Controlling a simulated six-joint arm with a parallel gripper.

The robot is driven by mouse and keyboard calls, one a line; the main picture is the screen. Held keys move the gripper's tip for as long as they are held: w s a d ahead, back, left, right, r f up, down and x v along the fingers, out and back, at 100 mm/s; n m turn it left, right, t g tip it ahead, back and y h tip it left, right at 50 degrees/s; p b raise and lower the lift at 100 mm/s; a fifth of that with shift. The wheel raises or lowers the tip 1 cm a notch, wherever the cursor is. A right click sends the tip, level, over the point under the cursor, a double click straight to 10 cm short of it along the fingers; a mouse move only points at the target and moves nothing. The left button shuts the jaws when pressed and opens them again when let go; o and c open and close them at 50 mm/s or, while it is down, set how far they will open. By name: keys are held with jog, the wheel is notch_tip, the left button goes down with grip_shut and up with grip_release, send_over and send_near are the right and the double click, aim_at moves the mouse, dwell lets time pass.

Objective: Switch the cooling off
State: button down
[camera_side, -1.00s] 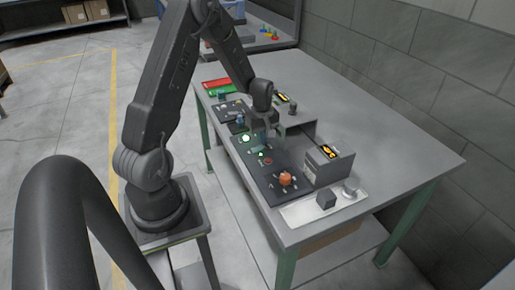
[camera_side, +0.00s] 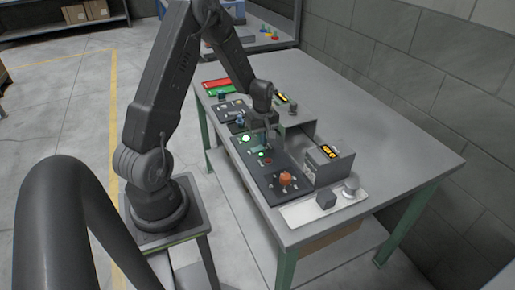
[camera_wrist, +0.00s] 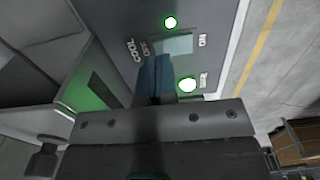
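The dark control panel (camera_side: 262,172) lies along the table's near left edge. In the wrist view, a panel part (camera_wrist: 205,50) is marked COOL, OFF and ON, with a pale rectangular rocker or plate (camera_wrist: 174,43) between OFF and ON. A lit lamp (camera_wrist: 171,22) glows whitish green beside it, and a second lit lamp (camera_wrist: 187,85) is closer to my gripper. My gripper (camera_side: 270,145) is over the panel near the green lamps. In the wrist view its blue-grey fingers (camera_wrist: 154,72) look closed together, close to the plate's OFF side. Contact cannot be told.
A white plate (camera_side: 300,213) bears a dark cube and a knob. The table's right side is clear.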

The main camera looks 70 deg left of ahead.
jog(key=shift+f, duration=1.05)
dwell(0.4)
jog(key=shift+r, duration=3.55)
